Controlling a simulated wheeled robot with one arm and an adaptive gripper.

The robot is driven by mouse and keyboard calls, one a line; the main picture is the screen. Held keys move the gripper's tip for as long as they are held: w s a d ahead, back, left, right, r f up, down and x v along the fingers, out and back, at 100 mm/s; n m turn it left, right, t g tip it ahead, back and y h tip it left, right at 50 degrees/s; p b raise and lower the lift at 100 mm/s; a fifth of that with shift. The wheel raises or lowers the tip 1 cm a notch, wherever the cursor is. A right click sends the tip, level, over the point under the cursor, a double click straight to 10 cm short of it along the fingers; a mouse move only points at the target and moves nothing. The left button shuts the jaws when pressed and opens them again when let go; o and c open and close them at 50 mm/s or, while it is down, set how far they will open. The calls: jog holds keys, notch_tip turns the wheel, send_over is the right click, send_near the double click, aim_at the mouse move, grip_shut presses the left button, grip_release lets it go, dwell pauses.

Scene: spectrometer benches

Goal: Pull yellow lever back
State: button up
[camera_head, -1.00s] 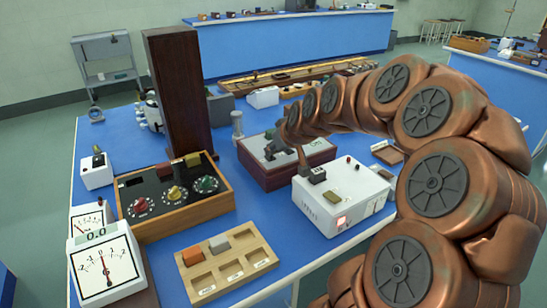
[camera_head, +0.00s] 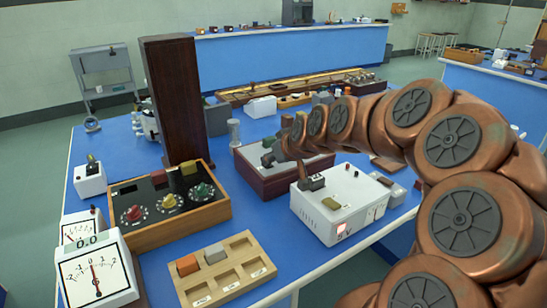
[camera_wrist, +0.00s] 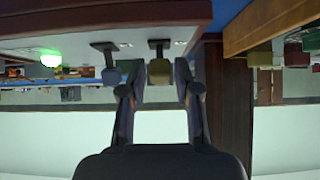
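The yellow lever (camera_wrist: 160,72) shows in the wrist view as a dull yellow block on a dark stem, fixed to the pale top of a dark red box (camera_wrist: 100,14). My gripper (camera_wrist: 160,68) is open, with one finger on each side of the yellow block; a narrow gap seems to show on both sides. A blue-grey lever (camera_wrist: 112,76) stands to the left, outside the fingers. In the head view the dark red box (camera_head: 277,182) stands mid-bench with my gripper (camera_head: 270,158) low over its top; the yellow lever cannot be made out there.
A white instrument box (camera_head: 325,215) stands close to the right of the red box. A wooden control box with knobs (camera_head: 182,228), a compartment tray (camera_head: 222,270) and a meter (camera_head: 95,275) stand to the left. A tall dark wooden block (camera_head: 175,100) rises behind.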

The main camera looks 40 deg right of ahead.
jog(key=shift+o, duration=1)
jog(key=v, duration=1.2)
jog(key=shift+r, duration=0.1)
